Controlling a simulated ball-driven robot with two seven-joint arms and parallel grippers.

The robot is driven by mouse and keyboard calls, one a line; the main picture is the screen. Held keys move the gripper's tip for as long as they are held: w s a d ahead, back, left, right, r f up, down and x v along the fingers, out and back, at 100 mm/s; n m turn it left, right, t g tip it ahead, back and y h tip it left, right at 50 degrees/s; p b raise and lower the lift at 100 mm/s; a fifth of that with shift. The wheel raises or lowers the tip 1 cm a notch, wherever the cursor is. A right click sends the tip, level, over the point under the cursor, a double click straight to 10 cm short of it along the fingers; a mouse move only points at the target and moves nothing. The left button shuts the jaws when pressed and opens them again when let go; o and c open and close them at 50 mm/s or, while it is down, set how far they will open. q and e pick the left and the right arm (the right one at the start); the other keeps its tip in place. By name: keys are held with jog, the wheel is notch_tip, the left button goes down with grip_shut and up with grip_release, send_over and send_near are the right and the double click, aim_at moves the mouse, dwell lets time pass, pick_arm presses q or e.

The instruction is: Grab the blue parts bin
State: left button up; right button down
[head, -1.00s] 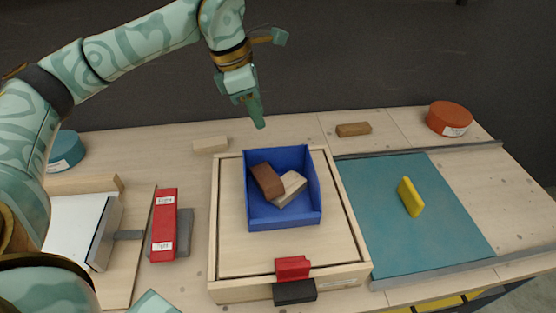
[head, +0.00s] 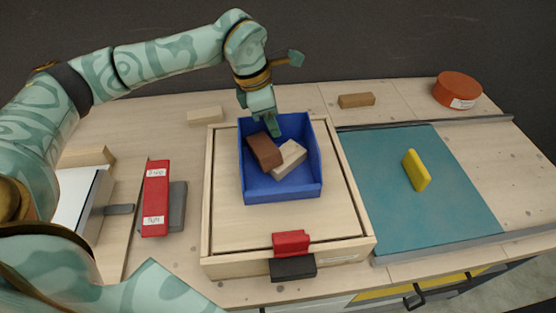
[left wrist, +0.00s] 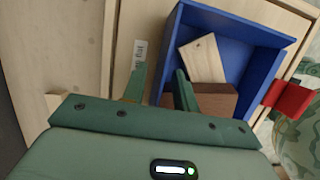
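The blue parts bin (head: 285,193) sits on a light wooden tray-like board near the middle of the table. It holds a brown block (head: 264,150) and a pale wood block (head: 288,159). My left gripper (head: 275,125) points down at the bin's back wall. In the left wrist view the left gripper (left wrist: 160,82) is open, one finger outside the bin's wall and one on its inner side, with visible space between them. The bin (left wrist: 245,32) fills the upper right there. I cannot tell whether the fingers touch the wall. My right gripper is not in view.
The wooden board (head: 228,235) has red (head: 291,243) and black (head: 293,267) pieces at its front edge. A teal mat (head: 400,215) with a yellow block (head: 416,170) lies right. A red box (head: 156,200) lies left. An orange round container (head: 457,90) stands back right.

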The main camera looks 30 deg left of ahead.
pick_arm(q)
jog(key=x, duration=0.3)
jog(key=shift+r, duration=0.15)
grip_shut()
jog(key=shift+r, duration=0.2)
